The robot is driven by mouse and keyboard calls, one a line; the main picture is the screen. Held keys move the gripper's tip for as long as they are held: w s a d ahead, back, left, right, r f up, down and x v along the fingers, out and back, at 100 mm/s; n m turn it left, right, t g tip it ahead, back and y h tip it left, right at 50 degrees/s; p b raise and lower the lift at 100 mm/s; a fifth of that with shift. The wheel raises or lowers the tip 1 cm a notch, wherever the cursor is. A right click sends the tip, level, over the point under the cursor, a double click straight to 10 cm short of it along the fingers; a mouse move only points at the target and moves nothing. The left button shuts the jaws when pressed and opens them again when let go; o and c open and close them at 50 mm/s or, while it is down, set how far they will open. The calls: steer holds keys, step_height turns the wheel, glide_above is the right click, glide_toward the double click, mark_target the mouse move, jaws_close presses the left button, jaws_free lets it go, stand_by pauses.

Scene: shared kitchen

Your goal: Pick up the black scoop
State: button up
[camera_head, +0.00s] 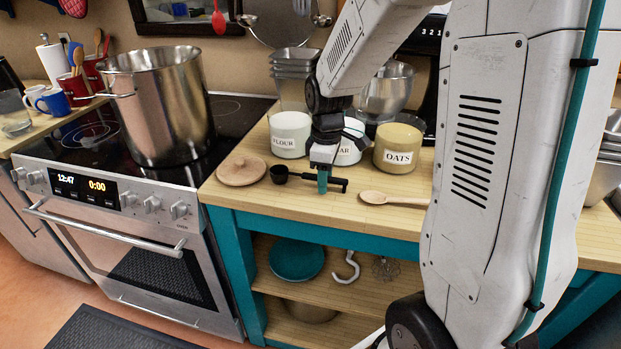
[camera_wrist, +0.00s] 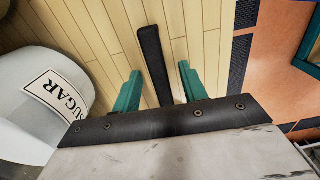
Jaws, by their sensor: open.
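The black scoop (camera_head: 280,174) lies on the wooden counter in the head view, its bowl to the left and its handle running right. In the wrist view its dark handle (camera_wrist: 151,55) lies between the two teal fingers of my gripper (camera_wrist: 159,75), with gaps on both sides. In the head view my gripper (camera_head: 322,182) is low over the handle, pointing down, and hides part of it. The gripper is open and holds nothing. The scoop's bowl is out of the wrist view.
The sugar canister (camera_wrist: 35,75) stands close to my gripper. The flour canister (camera_head: 290,134) and oats canister (camera_head: 398,148) stand nearby. A wooden lid (camera_head: 241,169) lies left of the scoop, a wooden spoon (camera_head: 380,198) right. The counter's front edge (camera_head: 300,219) is close.

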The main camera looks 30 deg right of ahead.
steer(key=shift+f, duration=0.15)
jaws_close()
steer(key=shift+r, duration=0.4)
step_height(320, 180, up, 3)
steer(key=shift+s, duration=0.1)
steer(key=s+a, duration=0.1)
steer(key=s, duration=0.6)
steer(key=s+a+r, duration=0.1)
steer(key=s+a, duration=0.1)
steer(key=s, duration=0.6)
steer(key=shift+s+a, duration=0.25)
steer(key=shift+r, duration=0.1)
